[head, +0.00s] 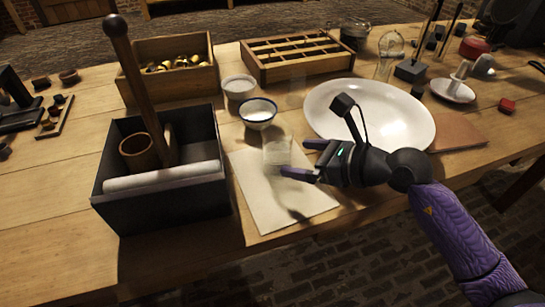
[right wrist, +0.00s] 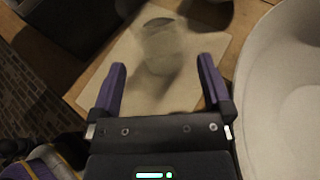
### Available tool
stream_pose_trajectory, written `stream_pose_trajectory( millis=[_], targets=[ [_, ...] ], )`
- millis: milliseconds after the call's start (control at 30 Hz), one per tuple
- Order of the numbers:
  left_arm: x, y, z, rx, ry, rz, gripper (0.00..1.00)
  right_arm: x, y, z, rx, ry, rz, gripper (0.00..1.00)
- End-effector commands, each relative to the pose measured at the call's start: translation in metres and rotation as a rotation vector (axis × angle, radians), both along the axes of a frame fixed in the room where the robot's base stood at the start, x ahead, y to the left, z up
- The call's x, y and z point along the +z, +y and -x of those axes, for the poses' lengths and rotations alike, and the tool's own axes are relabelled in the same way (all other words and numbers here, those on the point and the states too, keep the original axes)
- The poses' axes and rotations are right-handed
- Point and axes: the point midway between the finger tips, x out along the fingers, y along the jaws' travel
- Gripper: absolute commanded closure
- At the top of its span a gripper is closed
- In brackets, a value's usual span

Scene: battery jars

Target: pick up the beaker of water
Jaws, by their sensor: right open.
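A clear glass beaker (head: 277,152) stands upright on a pale sheet (head: 262,211) on the wooden table. It is faint, and I cannot make out its water level. My right gripper (head: 297,160) is open, with its fingers pointing left at the beaker from the right. In the right wrist view the beaker (right wrist: 160,46) lies just ahead of the gap between the purple fingertips (right wrist: 161,68). The fingers are not closed on it. My left gripper is not in view.
A dark box (head: 167,206) with a wooden rod and a white roll stands left of the sheet. A bowl of white powder (head: 258,113) is just behind the beaker. A large white dish (head: 400,112) lies to the right, close to my right gripper.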

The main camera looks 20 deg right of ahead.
Motion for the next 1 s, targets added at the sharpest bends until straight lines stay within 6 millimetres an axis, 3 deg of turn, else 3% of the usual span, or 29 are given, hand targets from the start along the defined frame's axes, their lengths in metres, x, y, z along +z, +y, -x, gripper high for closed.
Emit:
stream_pose_trajectory(
  millis=[300, 567, 900, 1000],
  targets=[
    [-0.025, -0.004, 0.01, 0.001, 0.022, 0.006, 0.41, -0.025, 0.031, -0.039, 0.002, 0.002, -0.004, 0.0],
    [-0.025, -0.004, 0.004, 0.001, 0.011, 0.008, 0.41, -0.023, 0.034, -0.042, 0.001, 0.0, 0.0, 0.0],
    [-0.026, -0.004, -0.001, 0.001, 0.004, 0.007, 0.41, -0.023, 0.033, -0.042, 0.001, 0.0, 0.0, 0.72],
    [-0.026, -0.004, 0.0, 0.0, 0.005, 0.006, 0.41, -0.023, 0.033, -0.042, 0.001, -0.001, -0.001, 0.89]
  ],
)
